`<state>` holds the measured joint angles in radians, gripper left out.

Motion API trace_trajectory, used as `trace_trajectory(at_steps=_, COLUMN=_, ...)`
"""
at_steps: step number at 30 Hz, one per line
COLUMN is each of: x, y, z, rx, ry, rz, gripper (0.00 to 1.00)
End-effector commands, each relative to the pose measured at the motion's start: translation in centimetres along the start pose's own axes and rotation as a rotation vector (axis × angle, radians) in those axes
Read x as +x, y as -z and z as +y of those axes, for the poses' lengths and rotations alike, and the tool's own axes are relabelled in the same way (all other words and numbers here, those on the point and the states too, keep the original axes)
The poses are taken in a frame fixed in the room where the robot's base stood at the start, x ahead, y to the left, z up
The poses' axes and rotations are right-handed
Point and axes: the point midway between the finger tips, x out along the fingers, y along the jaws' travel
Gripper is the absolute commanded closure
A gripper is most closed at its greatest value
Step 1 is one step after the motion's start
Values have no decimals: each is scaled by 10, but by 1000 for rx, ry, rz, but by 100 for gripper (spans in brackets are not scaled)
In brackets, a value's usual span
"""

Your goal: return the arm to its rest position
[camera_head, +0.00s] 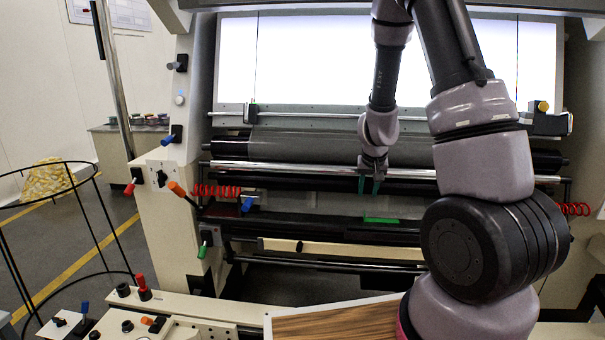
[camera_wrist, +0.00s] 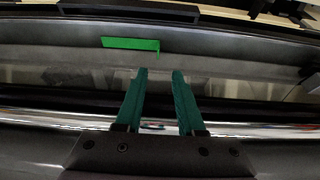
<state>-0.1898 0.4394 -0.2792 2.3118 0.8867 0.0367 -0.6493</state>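My gripper (camera_head: 369,184) hangs over the rollers of the machine in the head view, with its green fingers pointing down. In the wrist view my gripper (camera_wrist: 159,74) has its two green fingers apart, with nothing between them. A flat green strip (camera_head: 381,220) lies on the machine's dark bar, a little below and to the right of the fingertips. The strip also shows in the wrist view (camera_wrist: 131,43), beyond the fingertips and apart from them. My arm reaches forward from the right side of the head view.
A backlit white panel (camera_head: 300,60) stands behind the rollers. A shiny metal bar (camera_head: 290,169) crosses near my gripper. Red coiled hoses (camera_head: 216,190) and coloured levers are at the left. A wood-patterned sheet (camera_head: 335,322) lies in front. A wire hoop stand (camera_head: 80,200) stands at the far left.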

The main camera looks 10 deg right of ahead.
Motion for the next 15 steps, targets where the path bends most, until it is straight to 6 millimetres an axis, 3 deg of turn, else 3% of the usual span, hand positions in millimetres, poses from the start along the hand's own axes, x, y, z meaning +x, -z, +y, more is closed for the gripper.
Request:
trace_trajectory(at_steps=5, x=-48, y=12, z=-19, rx=34, ry=101, rz=27, gripper=62)
trace_trajectory(at_steps=10, x=-131, y=14, z=-41, rx=71, ry=243, rz=52, gripper=62)
trace_trajectory(at_steps=15, x=-211, y=-1, z=-50, rx=86, ry=344, rz=66, gripper=62)
